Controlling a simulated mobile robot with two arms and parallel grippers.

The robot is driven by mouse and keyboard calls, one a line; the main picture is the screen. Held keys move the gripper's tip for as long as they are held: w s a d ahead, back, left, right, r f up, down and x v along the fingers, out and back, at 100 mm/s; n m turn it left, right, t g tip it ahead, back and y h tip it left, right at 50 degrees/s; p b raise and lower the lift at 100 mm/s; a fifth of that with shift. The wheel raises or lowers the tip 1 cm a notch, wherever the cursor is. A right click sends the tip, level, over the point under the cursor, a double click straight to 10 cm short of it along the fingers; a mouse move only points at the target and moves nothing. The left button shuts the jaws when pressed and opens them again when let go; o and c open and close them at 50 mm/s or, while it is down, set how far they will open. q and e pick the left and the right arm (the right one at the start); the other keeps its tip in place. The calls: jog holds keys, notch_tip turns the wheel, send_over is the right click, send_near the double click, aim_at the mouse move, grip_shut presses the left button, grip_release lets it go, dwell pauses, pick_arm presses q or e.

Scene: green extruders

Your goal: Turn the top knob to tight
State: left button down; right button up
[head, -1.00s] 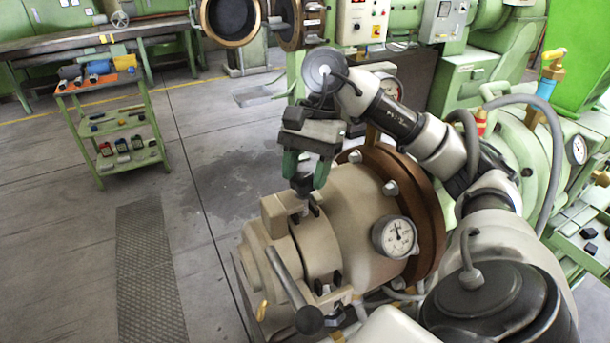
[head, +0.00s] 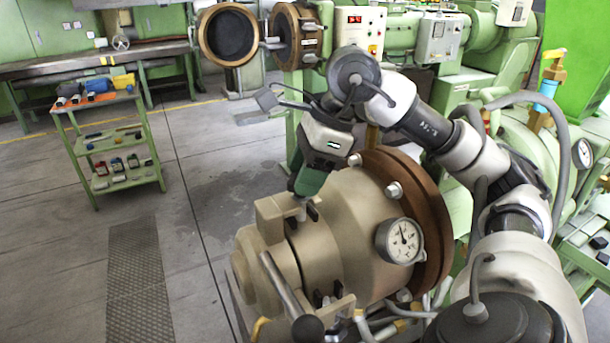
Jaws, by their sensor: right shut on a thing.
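The beige extruder head (head: 342,222) with a brown flange stands in the lower middle of the head view. At its top left, a clamp block (head: 270,218) carries a short metal stud (head: 301,212), which rises toward the gripper. The top knob on this stud is hidden behind the green fingers. My right gripper (head: 307,188) reaches down from above, tilted, with its fingers shut on the top knob. My left gripper is not in view.
A pressure gauge (head: 400,241) sits on the right side of the head. A lever with a black ball (head: 307,328) slants down in front. A green cart (head: 110,145) stands at the left. The floor between is clear.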

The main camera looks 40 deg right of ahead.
jog(key=m, duration=0.2)
jog(key=m+t+h, duration=0.1)
jog(key=m, duration=0.1)
jog(key=shift+s+a+m, duration=0.1)
jog(key=shift+a+m, duration=0.05)
jog(key=shift+m, duration=0.15)
jog(key=m, duration=0.1)
jog(key=m+h+p, duration=0.1)
jog(key=m, duration=0.1)
jog(key=shift+a+r+t+h, duration=0.1)
jog(key=shift+t+h, duration=0.2)
jog(key=shift+m+h+p, duration=0.6)
jog(key=shift+m+p, duration=0.05)
jog(key=shift+m, duration=0.95)
jog(key=o, duration=0.9)
jog(key=shift+s+p+v, duration=0.1)
jog(key=shift+p+v, duration=0.5)
jog(key=shift+v, duration=2.05)
jog(key=shift+s+p+v, duration=0.15)
jog(key=shift+p+v, duration=0.45)
jog(key=shift+v, duration=2.1)
